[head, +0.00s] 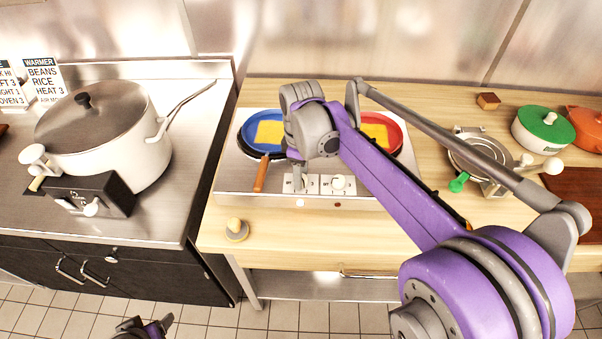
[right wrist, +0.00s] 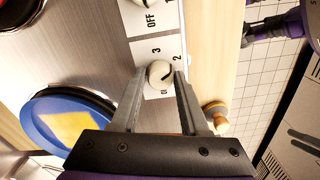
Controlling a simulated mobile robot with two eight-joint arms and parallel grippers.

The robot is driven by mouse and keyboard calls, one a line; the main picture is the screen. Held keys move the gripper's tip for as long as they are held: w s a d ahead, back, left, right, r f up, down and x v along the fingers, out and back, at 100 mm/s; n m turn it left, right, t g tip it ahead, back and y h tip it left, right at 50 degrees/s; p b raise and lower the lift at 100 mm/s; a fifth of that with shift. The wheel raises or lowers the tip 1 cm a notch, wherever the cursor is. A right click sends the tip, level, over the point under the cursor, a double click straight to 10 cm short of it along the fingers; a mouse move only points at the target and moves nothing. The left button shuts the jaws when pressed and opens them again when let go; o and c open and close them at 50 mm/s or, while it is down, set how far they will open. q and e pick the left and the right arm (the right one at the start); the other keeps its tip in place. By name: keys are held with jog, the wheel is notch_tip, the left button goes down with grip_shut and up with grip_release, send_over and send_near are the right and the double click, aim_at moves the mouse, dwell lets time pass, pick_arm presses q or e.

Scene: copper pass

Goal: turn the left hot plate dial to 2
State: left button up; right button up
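The hot plate (head: 230,178) stands on the wooden counter with two cream dials on white labelled panels at its front. The left dial (right wrist: 160,74) sits between the fingertips of my right gripper (right wrist: 161,76) in the right wrist view, filling the gap between them. The labels 2 and 3 show beside it; its pointer direction is unclear. In the head view my right gripper (head: 296,173) reaches down over the left dial and hides most of it. The right dial (head: 338,183) stands free. Part of my left gripper (head: 140,327) shows at the bottom edge.
A blue pan (head: 243,138) with an orange handle and a red pan (head: 398,138) sit on the hot plate. A wooden-knobbed piece (head: 236,230) stands at the counter's front left. A large pot (head: 145,140) is on the left counter; a green-lidded pot (head: 540,135) is at right.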

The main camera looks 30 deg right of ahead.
jog(key=o, duration=0.3)
jog(key=shift+o, duration=0.2)
notch_tip(320, 180, up, 11)
jog(key=shift+p, duration=0.35)
jog(key=shift+f, duration=0.1)
